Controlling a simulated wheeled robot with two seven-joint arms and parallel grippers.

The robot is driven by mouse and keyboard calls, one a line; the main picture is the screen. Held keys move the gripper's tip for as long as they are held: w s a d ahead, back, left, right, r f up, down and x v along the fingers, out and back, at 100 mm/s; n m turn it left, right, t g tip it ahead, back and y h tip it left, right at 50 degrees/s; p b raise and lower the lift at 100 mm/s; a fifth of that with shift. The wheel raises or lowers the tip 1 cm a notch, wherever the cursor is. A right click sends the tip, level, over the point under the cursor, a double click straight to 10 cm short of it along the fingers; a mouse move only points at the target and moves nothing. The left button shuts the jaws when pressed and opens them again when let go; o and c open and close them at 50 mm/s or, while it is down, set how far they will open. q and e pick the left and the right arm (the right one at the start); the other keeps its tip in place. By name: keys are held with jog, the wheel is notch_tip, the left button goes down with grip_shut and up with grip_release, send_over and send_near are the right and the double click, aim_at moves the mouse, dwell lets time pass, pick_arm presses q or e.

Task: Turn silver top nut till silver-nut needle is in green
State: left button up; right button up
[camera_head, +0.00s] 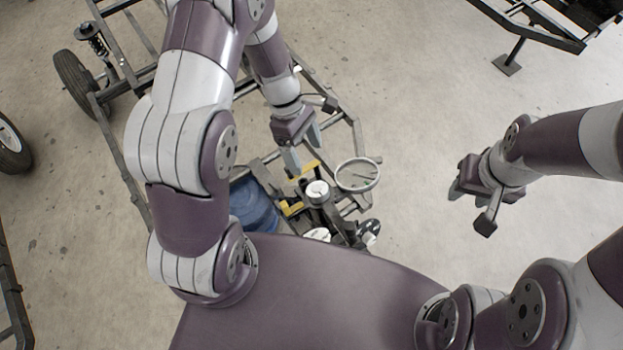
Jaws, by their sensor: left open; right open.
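A suspension assembly with a silver, white-topped round part (317,190) stands in the middle of the view, just beyond my body; I cannot tell which part is the silver top nut. A round dial (357,173) with a pale face sits to its right. A needle and a small green mark show on it, but it is too small to read. My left gripper (302,155) is open and empty, above and slightly behind the assembly. My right gripper (472,205) is open and empty over bare floor, well to the right. My body hides the near side of the assembly.
A dark tube frame (352,128) surrounds the assembly. A blue container (254,205) and yellow parts (292,208) lie close to its left. A wheel (74,83) stands at the upper left. Another dark frame (540,25) is at the upper right. Floor at right is clear.

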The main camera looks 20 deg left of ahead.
aim_at(316, 189)
pick_arm(q)
jog(key=x, duration=1)
jog(key=shift+f+p, duration=0.35)
jog(key=shift+f, duration=0.1)
jog(key=shift+s+d+f, duration=0.15)
jog(key=shift+f, duration=0.15)
pick_arm(e)
jog(key=shift+w+a+r, duration=0.1)
jog(key=shift+a+r, duration=0.15)
jog(key=shift+r, duration=0.15)
jog(key=shift+a, duration=0.1)
pick_arm(q)
jog(key=c, duration=1.1)
jog(key=shift+o, duration=0.2)
